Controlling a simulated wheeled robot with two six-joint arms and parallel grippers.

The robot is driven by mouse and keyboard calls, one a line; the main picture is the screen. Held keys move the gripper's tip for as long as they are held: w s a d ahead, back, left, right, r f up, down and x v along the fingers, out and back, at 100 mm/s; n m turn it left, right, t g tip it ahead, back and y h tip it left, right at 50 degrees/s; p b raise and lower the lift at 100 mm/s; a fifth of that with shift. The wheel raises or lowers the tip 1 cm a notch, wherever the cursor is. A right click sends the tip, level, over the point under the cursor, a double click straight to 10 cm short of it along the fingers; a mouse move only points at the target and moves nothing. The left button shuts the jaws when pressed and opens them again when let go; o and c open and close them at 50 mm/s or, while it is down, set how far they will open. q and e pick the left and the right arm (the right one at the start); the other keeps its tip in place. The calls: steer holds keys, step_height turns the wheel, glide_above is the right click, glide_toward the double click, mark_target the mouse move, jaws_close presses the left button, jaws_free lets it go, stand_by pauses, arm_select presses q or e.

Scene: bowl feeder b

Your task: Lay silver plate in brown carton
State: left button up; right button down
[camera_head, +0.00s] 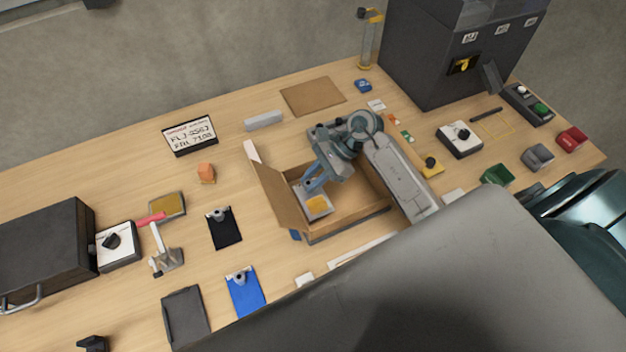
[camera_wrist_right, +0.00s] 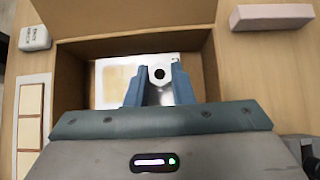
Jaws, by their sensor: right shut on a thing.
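The silver plate (camera_head: 319,205), with a yellowish patch on its face, is inside the brown carton (camera_head: 350,229) near its left side. In the right wrist view the plate (camera_wrist_right: 113,85) shows a dark round hole between my fingers and lies within the walls of the carton (camera_wrist_right: 130,46). My right gripper (camera_head: 307,190) reaches down into the open carton and is shut on the plate's edge. Whether the plate touches the carton floor cannot be told. The carton's left flap stands open. My left gripper is not in view.
Left of the carton lie a black clipboard (camera_head: 223,228), a blue clipboard (camera_head: 245,291) and an orange block (camera_head: 206,172). A grey bar (camera_head: 263,121) and a brown mat (camera_head: 313,96) lie behind it. A dark machine (camera_head: 435,60) stands at back right.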

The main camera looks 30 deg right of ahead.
step_height(320, 180, down, 3)
steer(key=shift+r+p, duration=0.2)
steer(key=shift+p, duration=0.15)
steer(key=shift+f+b, duration=0.2)
steer(key=shift+b, duration=0.1)
steer(key=c, duration=1.3)
jaws_free()
steer(key=shift+r, duration=0.1)
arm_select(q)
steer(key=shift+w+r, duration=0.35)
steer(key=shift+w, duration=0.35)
arm_select(e)
steer(key=shift+o, duration=0.2)
steer(key=shift+d+r+p, duration=0.15)
steer(key=shift+r+p, duration=0.15)
steer(key=shift+p, duration=0.05)
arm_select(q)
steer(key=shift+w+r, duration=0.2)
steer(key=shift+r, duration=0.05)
arm_select(e)
steer(key=v, duration=1.1)
steer(key=shift+d+r, duration=0.15)
steer(key=shift+d, duration=0.05)
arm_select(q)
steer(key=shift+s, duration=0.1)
arm_select(e)
steer(key=shift+s, duration=0.2)
